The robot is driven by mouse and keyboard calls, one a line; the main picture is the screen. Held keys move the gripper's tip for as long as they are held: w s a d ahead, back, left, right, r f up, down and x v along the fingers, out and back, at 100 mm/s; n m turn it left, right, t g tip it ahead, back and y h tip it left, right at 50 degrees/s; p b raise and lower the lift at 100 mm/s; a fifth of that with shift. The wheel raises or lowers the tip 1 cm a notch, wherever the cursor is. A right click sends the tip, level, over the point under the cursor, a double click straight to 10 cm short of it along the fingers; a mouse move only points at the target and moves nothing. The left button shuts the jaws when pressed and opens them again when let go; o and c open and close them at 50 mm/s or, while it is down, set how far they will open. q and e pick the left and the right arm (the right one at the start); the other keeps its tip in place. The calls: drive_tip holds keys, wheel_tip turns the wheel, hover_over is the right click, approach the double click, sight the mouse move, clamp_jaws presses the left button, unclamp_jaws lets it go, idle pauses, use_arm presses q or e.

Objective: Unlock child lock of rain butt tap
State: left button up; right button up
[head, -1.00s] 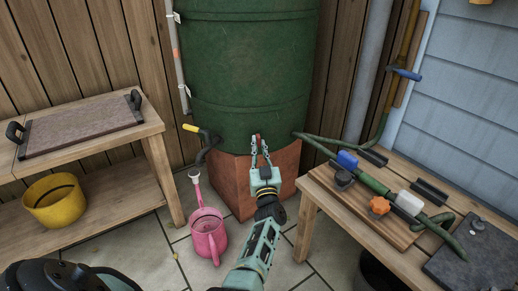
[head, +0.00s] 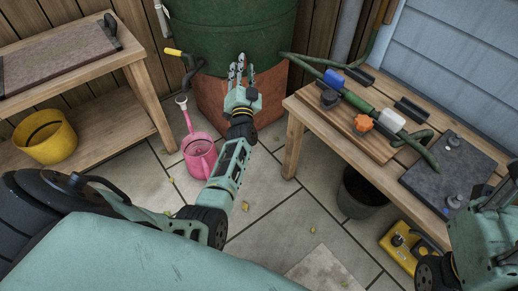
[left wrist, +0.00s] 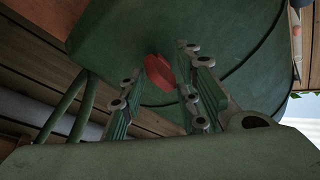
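The green rain butt (head: 235,25) stands on an orange-brown block base (head: 268,92). My left gripper (head: 240,68) is in front of the butt's lower edge, right of the tap. Its fingers are apart in the left wrist view (left wrist: 158,95). A red rounded piece (left wrist: 160,72) shows between and beyond them against the green butt. I cannot tell whether it is the child lock or whether a finger touches it. My right gripper (head: 490,198) is partly cut off at the right.
A wooden bench at right (head: 300,150) holds a board with hose fittings, an orange knob (head: 363,123) and a dark slab (head: 455,165). A dark bucket (head: 360,195) and a yellow box (head: 408,245) stand below. A left shelf holds a yellow pot (head: 45,137).

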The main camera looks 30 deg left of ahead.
use_arm(q)
drive_tip(key=s+d+f+m+g+h+p, duration=0.3)
drive_tip(key=s+d+h, duration=0.3)
drive_tip(key=s+d, duration=0.3)
drive_tip(key=s+d+f+m+g+h+p, duration=0.3)
drive_tip(key=s+d+g+h, duration=0.3)
drive_tip(key=s+d, duration=0.4)
drive_tip(key=shift+s+d+f+m+p, duration=0.3)
drive_tip(key=shift+s+f+m, duration=0.35)
drive_tip(key=shift+s, duration=1.55)
